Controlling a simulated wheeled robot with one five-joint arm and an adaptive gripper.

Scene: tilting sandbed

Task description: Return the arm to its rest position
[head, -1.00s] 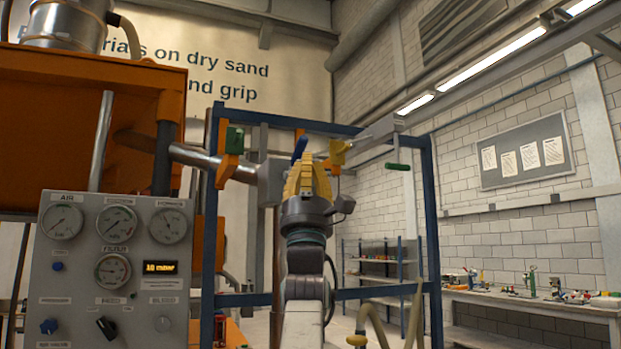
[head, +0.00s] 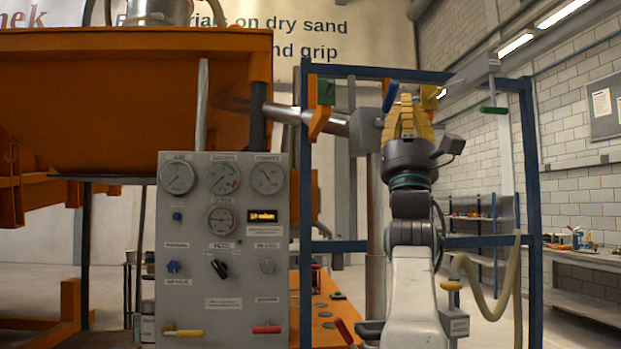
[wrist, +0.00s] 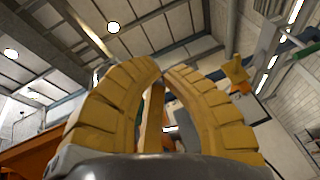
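My arm stands upright in the right half of the head view, with my gripper (head: 408,105) at its top, pointing up. Its yellow segmented fingers lean in toward each other, and their tips come close together. In the wrist view the fingers of my gripper (wrist: 163,68) form an arch over the dark palm, with a third finger behind. Nothing is held between them. The wrist view looks up at the ceiling and its lamps.
A blue frame (head: 533,210) with valves and pipes stands behind my gripper, close to it in the picture. A grey gauge panel (head: 200,320) is to the left, before a large orange hopper (head: 140,100). A hose (head: 484,305) hangs at right. A workbench (head: 600,262) stands far right.

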